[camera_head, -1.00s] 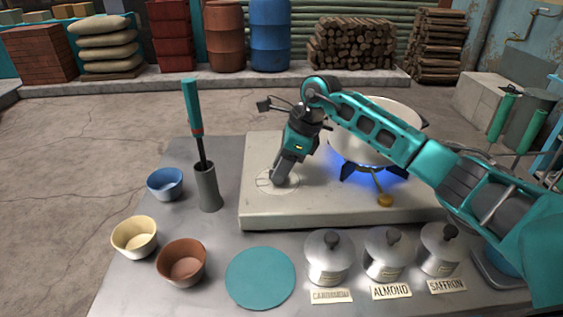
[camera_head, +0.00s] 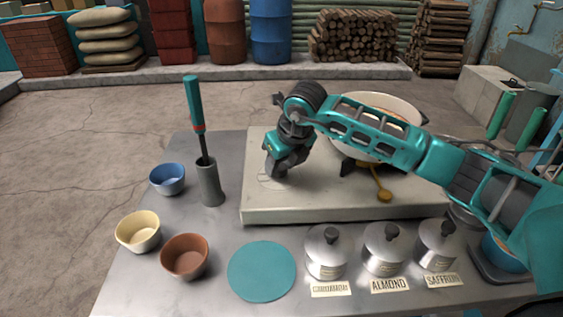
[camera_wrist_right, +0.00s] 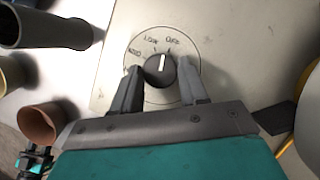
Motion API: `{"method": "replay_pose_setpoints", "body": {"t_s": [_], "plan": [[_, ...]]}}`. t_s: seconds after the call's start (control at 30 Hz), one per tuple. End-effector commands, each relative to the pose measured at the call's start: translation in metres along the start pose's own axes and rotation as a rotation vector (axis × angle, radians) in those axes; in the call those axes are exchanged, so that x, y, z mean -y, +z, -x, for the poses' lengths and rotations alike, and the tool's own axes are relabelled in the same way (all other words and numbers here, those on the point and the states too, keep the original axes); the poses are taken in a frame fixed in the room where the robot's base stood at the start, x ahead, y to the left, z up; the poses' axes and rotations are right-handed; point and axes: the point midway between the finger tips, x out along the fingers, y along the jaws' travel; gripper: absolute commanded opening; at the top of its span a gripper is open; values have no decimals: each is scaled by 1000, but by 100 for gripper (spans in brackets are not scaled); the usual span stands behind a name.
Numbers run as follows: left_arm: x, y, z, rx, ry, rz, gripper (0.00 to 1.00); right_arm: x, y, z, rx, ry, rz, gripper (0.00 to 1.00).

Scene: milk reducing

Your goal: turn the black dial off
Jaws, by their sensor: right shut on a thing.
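The black dial (camera_wrist_right: 159,69) is on the front left of the pale stove (camera_head: 330,207). Its white mark points up in the right wrist view, close to the right-hand printed word, which is hard to read. My right gripper (camera_wrist_right: 160,82) is shut on the dial, one finger on each side. In the head view the right gripper (camera_head: 278,172) hides the dial. No blue flame shows under the white pot (camera_head: 378,140) on the burner. My left gripper is not in the head view; a small teal and dark part (camera_wrist_right: 35,160), perhaps of my left arm, shows in the wrist view.
Left of the stove stand a grey holder (camera_head: 210,185) with a teal-handled tool, and blue, cream and brown bowls. A teal round mat (camera_head: 261,271) and several labelled lidded canisters (camera_head: 328,254) line the front. My right arm crosses before the pot.

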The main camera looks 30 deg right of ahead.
Motion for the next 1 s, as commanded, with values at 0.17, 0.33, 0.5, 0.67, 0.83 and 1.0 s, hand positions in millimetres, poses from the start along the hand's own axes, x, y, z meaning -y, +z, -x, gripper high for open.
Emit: {"method": "replay_pose_setpoints", "body": {"t_s": [0.17, 0.33, 0.5, 0.67, 0.83, 1.0], "plan": [[-1, -1, 0, -3, 2, 1, 43, -1, 0, 0, -1, -37, -88, 13], [-3, -2, 0, -6, 6, 2, 43, -1, 0, 0, -2, -58, -140, 13], [-4, -4, 0, -8, 9, 2, 43, -2, 0, 0, -2, -68, -164, 13], [-4, -4, 0, -8, 9, 2, 43, -1, 0, 0, -2, -71, -171, 13], [-4, -4, 0, -8, 9, 2, 43, -1, 0, 0, -2, -70, -171, 13], [-4, -4, -1, -8, 8, 1, 43, -1, 0, 0, -2, -70, -171, 52]]}}
